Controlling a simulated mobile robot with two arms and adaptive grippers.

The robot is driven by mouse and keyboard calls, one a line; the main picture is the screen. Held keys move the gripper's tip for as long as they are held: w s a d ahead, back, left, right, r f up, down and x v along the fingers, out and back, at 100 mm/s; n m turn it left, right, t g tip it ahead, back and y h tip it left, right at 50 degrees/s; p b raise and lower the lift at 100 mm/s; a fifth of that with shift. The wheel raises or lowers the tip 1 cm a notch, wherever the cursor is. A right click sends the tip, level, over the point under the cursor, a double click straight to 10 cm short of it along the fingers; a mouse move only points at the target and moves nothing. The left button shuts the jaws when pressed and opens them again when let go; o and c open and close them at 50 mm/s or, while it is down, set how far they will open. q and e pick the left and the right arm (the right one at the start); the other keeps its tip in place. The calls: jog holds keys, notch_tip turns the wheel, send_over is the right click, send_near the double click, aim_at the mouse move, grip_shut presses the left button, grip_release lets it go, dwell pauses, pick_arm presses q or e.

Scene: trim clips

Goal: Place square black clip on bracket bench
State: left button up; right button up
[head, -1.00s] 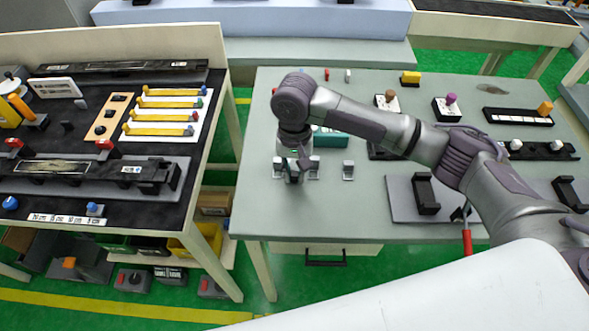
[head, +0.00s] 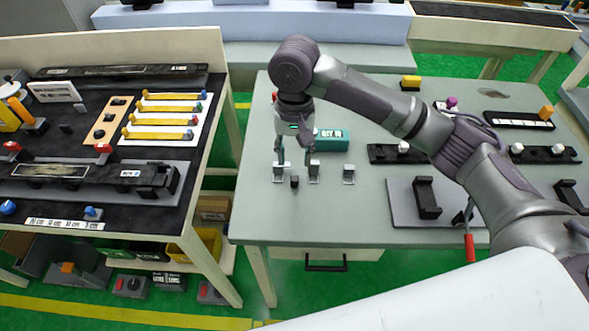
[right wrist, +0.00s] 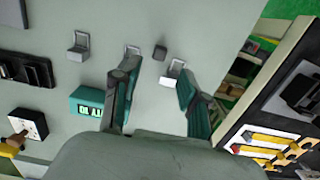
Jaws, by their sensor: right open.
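The square black clip (head: 295,181) is a small dark block on the grey-green bench (head: 262,215), near its front left edge. It stands between a left metal bracket (head: 279,174) and a middle bracket (head: 314,174), slightly toward the front. The clip also shows in the right wrist view (right wrist: 160,52), apart from the fingers. My right gripper (head: 294,157) is open and empty just behind and above the clip. Its two spread fingers also show in the right wrist view (right wrist: 158,78). My left gripper is not in view.
A third bracket (head: 348,174) stands to the right. A teal labelled box (head: 332,140) is behind the brackets. A grey plate (head: 400,205) with black clips lies farther right. The bench front around the brackets is clear. A gap separates the left table (head: 200,160).

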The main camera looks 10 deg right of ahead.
notch_tip(320, 180, up, 5)
jog(key=shift+w+f, duration=0.1)
jog(key=shift+w, duration=0.05)
